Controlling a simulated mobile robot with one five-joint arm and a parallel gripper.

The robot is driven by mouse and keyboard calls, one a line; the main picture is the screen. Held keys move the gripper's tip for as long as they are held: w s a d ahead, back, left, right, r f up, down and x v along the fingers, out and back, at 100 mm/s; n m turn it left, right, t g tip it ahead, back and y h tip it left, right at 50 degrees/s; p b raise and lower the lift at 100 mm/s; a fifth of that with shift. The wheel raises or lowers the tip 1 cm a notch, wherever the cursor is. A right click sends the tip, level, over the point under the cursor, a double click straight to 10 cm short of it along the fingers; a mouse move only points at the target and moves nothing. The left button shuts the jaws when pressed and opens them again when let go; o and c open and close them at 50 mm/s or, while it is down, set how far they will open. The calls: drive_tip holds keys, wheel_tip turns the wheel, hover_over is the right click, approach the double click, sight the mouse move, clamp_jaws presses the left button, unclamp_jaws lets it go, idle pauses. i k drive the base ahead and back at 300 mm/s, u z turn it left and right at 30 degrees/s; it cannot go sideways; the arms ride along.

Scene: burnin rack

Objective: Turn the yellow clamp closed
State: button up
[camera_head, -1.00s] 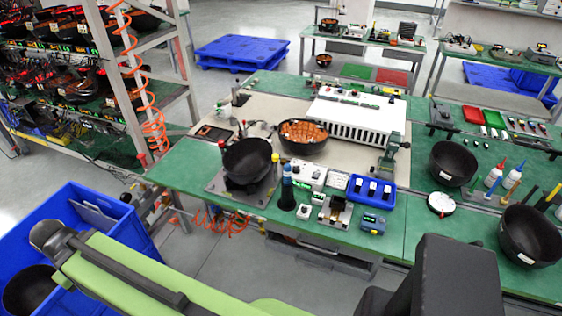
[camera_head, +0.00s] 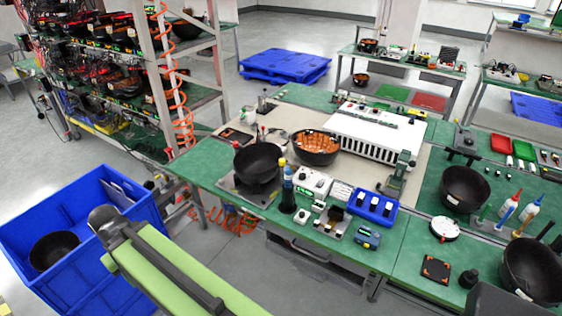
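I cannot clearly make out a yellow clamp. A small yellow piece (camera_head: 282,162) shows beside the black bowl (camera_head: 257,163) on the left part of the green bench, above a dark and blue upright cylinder (camera_head: 287,188). It is too small to tell whether it is the clamp or how it is turned. The bowl sits on a grey fixture plate (camera_head: 238,190). My green arm link (camera_head: 180,275) crosses the bottom left, well in front of the bench. My gripper does not show.
A blue crate (camera_head: 130,275) with a black bowl (camera_head: 53,250) in it stands at left, close to my arm. A shelf rack (camera_head: 185,60) with an orange coiled hose is behind. A white slotted unit (camera_head: 375,135) and a blue tray (camera_head: 371,207) occupy the bench. Grey floor lies open before it.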

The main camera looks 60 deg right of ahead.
sight(282, 162)
drive_tip(key=z, duration=0.1)
drive_tip(key=i, duration=0.9)
drive_tip(key=u, duration=0.1)
